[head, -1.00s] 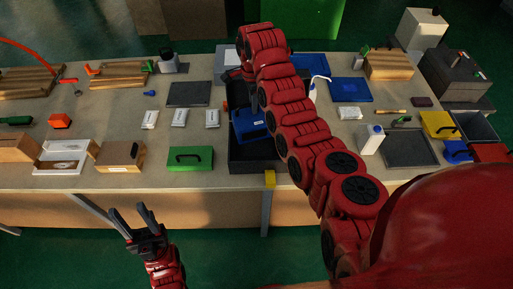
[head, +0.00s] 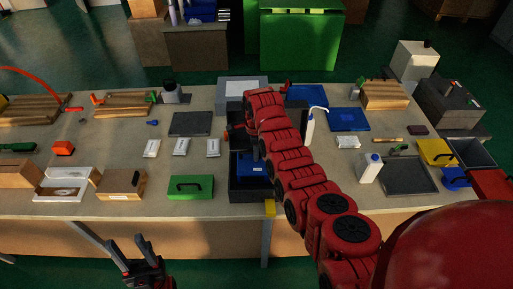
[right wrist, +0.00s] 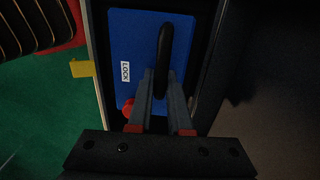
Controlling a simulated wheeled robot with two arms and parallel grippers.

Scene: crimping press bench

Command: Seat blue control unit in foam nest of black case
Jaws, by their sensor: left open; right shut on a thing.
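The blue control unit (head: 248,167) is inside the open black case (head: 250,196), between its walls and roughly level. In the right wrist view the unit (right wrist: 136,55) fills much of the opening and shows a white LOCK label and a black loop handle (right wrist: 165,45). My right gripper (right wrist: 160,78) is shut on this handle. The foam nest is hidden under the unit, so I cannot tell if the unit touches bottom. My right arm covers part of the case in the head view. My left gripper (head: 126,240) is open and empty, in front of the bench.
A green box (head: 191,187) with a handle stands just left of the case. A yellow tag (head: 270,208) sits at the bench's front edge near the case. White packets (head: 182,147) and a dark pad (head: 190,124) lie behind. A white bottle (head: 371,168) stands to the right.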

